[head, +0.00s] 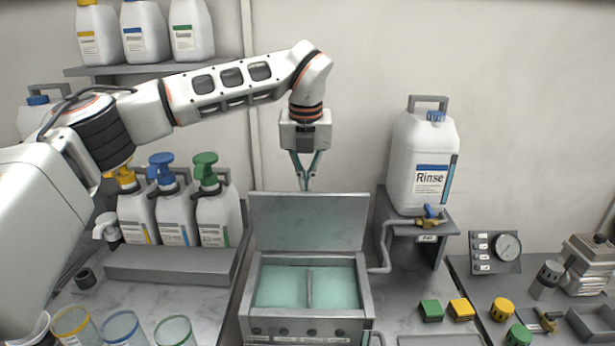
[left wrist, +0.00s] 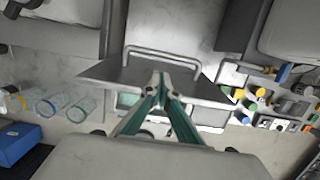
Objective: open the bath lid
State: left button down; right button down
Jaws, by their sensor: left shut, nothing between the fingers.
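The bath (head: 252,300) is a grey metal box at the lower centre of the head view, with teal liquid in two compartments and a divider between them. Its lid (head: 308,222) stands raised at the back edge, roughly upright, so the bath is uncovered. In the left wrist view the lid (left wrist: 110,72) shows as a grey plate with a bar handle (left wrist: 165,52). My left gripper (head: 306,184) points down just above the lid's top edge, its teal fingers shut and empty. The fingers also show in the left wrist view (left wrist: 160,88), overlapping the lid; contact cannot be told. My right gripper is out of view.
A Rinse jug (head: 420,165) stands on a raised stand right of the bath, with a tap (head: 430,216) below it. Several pump bottles (head: 215,215) stand at left, glass beakers (head: 120,325) in front. Coloured blocks (head: 431,311) and a gauge panel (head: 495,252) lie right.

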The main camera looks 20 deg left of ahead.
aim_at(307, 204)
pick_arm(q)
jog(key=f, duration=0.2)
jog(key=w+f, duration=0.1)
jog(key=f, duration=0.1)
jog(key=f+p, duration=0.1)
jog(key=f, duration=0.1)
jog(key=shift+w+a+f, duration=0.2)
jog(key=shift+w+f, duration=0.05)
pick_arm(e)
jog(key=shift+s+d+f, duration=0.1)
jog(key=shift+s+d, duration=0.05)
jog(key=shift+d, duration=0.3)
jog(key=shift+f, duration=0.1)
